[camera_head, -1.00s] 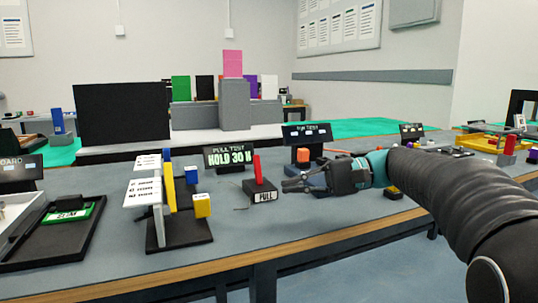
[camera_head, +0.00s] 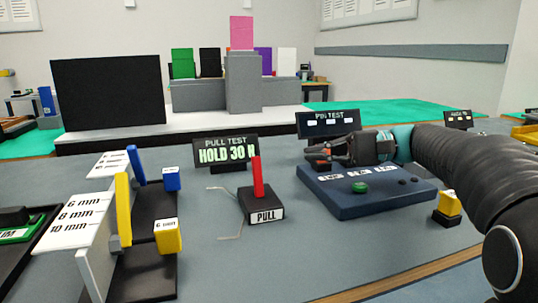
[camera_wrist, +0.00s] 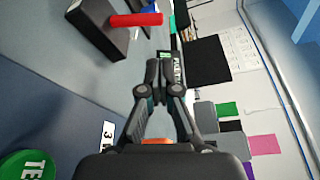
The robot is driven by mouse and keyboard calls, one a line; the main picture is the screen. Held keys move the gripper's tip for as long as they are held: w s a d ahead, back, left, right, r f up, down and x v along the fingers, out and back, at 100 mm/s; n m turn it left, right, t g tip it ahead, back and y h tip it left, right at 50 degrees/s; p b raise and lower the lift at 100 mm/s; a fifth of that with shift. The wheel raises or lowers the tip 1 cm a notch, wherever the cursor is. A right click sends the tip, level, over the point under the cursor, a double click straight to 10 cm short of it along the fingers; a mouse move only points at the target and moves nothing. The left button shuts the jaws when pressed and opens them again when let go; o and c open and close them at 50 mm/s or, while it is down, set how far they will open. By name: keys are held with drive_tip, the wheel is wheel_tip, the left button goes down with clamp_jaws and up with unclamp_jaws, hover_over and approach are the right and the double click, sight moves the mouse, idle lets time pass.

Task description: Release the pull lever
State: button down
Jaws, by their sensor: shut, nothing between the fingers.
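The pull lever (camera_head: 258,177) is a red upright bar on a black base (camera_head: 259,203) with a white PULL label, standing on the table left of centre. In the wrist view, the red lever (camera_wrist: 136,19) shows at the top, turned sideways. A thin bent wire lies left of the base. Behind it, a display (camera_head: 225,151) reads PULL TEST, HOLD 30 N. My gripper (camera_head: 312,153) is right of the lever and apart from it, above the blue panel's far edge. Its fingers (camera_wrist: 160,68) are shut together with nothing between them.
A blue panel (camera_head: 345,203) with a green button (camera_head: 360,187) lies right of the lever. A PIN TEST display (camera_head: 328,124) stands behind my gripper. On the left is a gauge stand (camera_head: 100,215) with yellow and blue levers. A small yellow block (camera_head: 448,204) is at right.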

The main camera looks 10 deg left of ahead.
sight(258, 177)
drive_tip(key=x, duration=0.9)
drive_tip(key=shift+s+a+f, duration=0.1)
drive_tip(key=shift+a, duration=0.3)
drive_tip(key=shift+s+b, duration=0.15)
drive_tip(key=shift+b, duration=0.3)
